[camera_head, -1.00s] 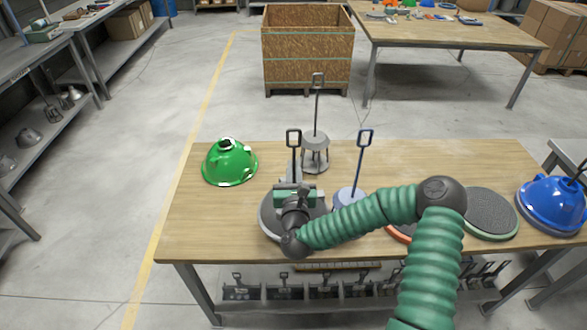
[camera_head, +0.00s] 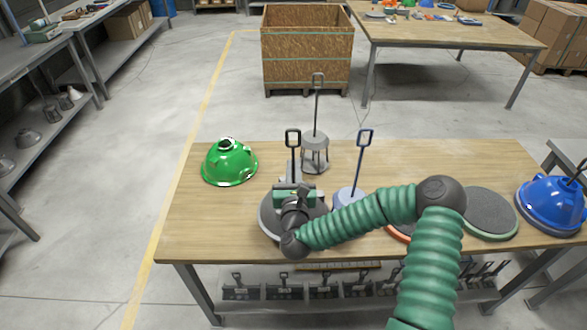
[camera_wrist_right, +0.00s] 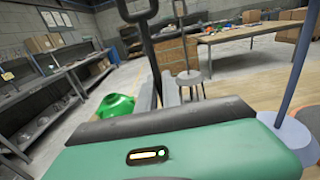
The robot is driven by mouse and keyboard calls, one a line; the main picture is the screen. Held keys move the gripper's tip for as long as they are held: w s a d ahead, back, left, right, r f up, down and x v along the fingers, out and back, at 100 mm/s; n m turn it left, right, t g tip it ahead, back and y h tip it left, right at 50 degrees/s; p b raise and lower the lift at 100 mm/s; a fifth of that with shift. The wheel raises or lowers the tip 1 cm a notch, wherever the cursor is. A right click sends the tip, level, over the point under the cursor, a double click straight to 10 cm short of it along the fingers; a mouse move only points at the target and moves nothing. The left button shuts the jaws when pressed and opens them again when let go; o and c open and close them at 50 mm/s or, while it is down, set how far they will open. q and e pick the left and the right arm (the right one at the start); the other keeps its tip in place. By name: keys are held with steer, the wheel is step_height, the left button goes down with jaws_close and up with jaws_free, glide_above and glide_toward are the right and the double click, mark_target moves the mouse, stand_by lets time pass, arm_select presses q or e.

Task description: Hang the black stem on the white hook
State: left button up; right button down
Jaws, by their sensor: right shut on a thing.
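My right gripper (camera_head: 294,188) is over the left-middle of the near table, shut on the black stem (camera_head: 293,146). The stem stands upright with a rectangular loop at its top. It also shows in the right wrist view (camera_wrist_right: 150,48), rising just beyond the gripper body (camera_wrist_right: 170,150). The fingertips and their grip point are mostly hidden by the gripper body. A dark round disc (camera_head: 269,222) lies under the gripper; whether the stem joins it is hidden. I cannot make out a white hook in either view. My left gripper is not in view.
A green hood (camera_head: 230,164) stands left on the table (camera_head: 195,225). A grey stool-like stand (camera_head: 315,150) with a looped stem is behind the gripper. A blue stem (camera_head: 363,155) rises close on the right. A dark disc (camera_head: 484,212) and blue hood (camera_head: 551,205) lie farther right.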

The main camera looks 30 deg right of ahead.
steer(key=shift+r, duration=0.2)
steer(key=shift+r+p, duration=0.5)
steer(key=shift+p, duration=0.1)
steer(key=shift+w+a+f, duration=0.1)
steer(key=shift+w+a, duration=0.25)
steer(key=shift+a, duration=0.25)
steer(key=shift+w+a, duration=0.3)
steer(key=shift+a, duration=0.25)
